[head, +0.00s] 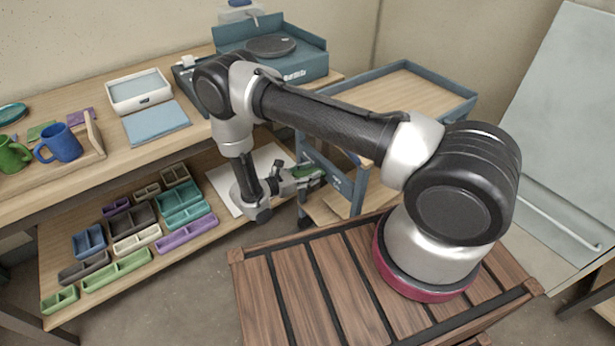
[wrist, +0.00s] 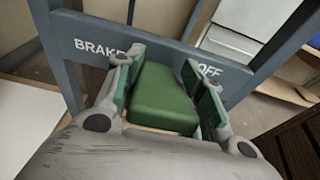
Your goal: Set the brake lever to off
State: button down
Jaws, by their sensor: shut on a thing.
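The brake lever has a green handle (wrist: 163,97), seen between the fingers of my gripper (wrist: 165,85) in the wrist view. The fingers are shut on the handle. Behind it a blue-grey bar (wrist: 148,45) of the cart frame carries the word BRAKE on the left and OFF on the right. The handle lies between the two words; its pivot is hidden. In the head view my gripper (head: 307,176) is at the near-left side of the cart (head: 335,178), with the green handle (head: 308,173) partly showing at the fingers.
The cart has a wooden top tray (head: 400,98) with raised blue edges. A workbench (head: 200,135) stands left, with several coloured trays on its lower shelf (head: 190,240) and a turntable wheel (head: 270,47) on top. My arm passes over the cart's near side.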

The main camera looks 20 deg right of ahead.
jog(key=y, duration=0.1)
jog(key=d+r+g+y, duration=0.1)
jog(key=y, duration=0.1)
jog(key=r+y, duration=0.1)
jog(key=shift+w+d+r, duration=0.15)
jog(key=shift+w+d, duration=0.1)
jog(key=shift+d, duration=0.05)
jog(key=y, duration=0.1)
jog(key=d+r+g+y, duration=0.1)
jog(key=y, duration=0.1)
jog(key=shift+w+d, duration=0.15)
jog(key=shift+w, duration=0.05)
jog(key=shift+w+d+r+g+y, duration=0.1)
jog(key=shift+d+g+y, duration=0.15)
jog(key=shift+y, duration=0.25)
jog(key=shift+d+g+y, duration=0.1)
jog(key=shift+g+y, duration=0.15)
jog(key=shift+y, duration=0.25)
jog(key=shift+d, duration=0.1)
jog(key=c, duration=0.9)
grip_release()
jog(key=shift+w+r, duration=0.1)
